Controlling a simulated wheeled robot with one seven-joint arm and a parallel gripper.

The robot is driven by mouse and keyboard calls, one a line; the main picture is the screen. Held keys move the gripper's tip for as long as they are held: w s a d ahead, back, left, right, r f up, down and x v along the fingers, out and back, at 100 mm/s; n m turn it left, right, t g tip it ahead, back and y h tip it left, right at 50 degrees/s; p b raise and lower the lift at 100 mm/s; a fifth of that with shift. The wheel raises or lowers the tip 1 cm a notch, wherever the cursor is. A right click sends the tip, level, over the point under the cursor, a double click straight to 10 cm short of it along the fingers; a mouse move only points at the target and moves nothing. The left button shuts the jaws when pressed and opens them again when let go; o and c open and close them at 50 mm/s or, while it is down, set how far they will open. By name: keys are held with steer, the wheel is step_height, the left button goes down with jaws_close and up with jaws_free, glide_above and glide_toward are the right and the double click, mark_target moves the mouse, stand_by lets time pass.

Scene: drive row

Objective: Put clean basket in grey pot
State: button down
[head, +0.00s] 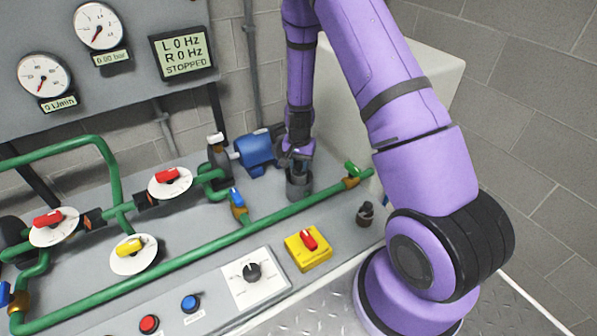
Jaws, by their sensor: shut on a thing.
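The grey pot (298,186) stands upright on the grey bench, behind the long green pipe and right of the blue motor. My gripper (297,158) points down directly over the pot, its fingertips at or just above the pot's rim. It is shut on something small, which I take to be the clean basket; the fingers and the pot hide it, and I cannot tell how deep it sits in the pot. A small dark object with a brownish lower part (366,214) stands apart on the bench, right of the yellow switch box; I cannot tell what it is.
The green pipe (220,243) runs in front of the pot, with a green-handled valve (352,169) to the right and a blue-handled valve (237,200) to the left. The blue motor (255,150) is close behind left. A yellow switch box (308,247) stands in front.

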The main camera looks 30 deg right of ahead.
mark_target(299, 171)
steer(key=shift+f, duration=1.75)
steer(key=c, duration=0.8)
jaws_free()
steer(key=shift+f, duration=0.1)
